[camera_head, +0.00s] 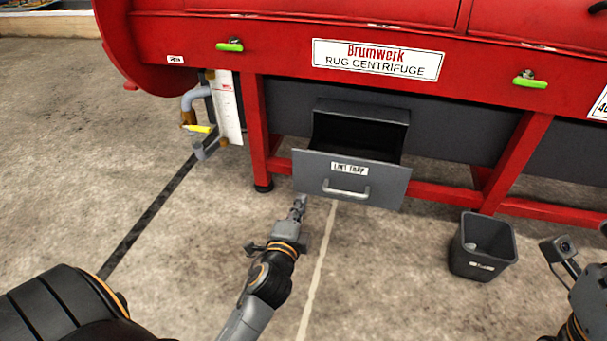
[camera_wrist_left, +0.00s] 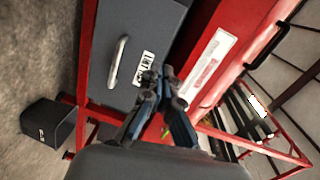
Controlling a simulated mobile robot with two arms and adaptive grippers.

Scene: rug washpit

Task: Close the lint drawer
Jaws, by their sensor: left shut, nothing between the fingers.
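The lint drawer (camera_head: 377,184), a grey box with a "LINT TRAP" label and a pale bar handle (camera_head: 346,189), stands pulled out under the red rug centrifuge (camera_head: 270,32). Its dark inside shows from above. In the left wrist view the drawer front (camera_wrist_left: 137,28) and its handle (camera_wrist_left: 118,60) show sideways. My left gripper (camera_head: 300,203) is shut and empty, just in front of the drawer's lower left part in the head view. In the left wrist view its fingers (camera_wrist_left: 160,78) are near the label; I cannot tell if they touch. My right gripper's fingers are not in view.
A dark bin (camera_head: 470,262) stands on the floor right of the drawer; it also shows in the left wrist view (camera_wrist_left: 48,126). Red legs (camera_head: 512,160) flank the drawer. Pipes with a yellow valve handle (camera_head: 197,128) are at the left. The floor before the drawer is clear.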

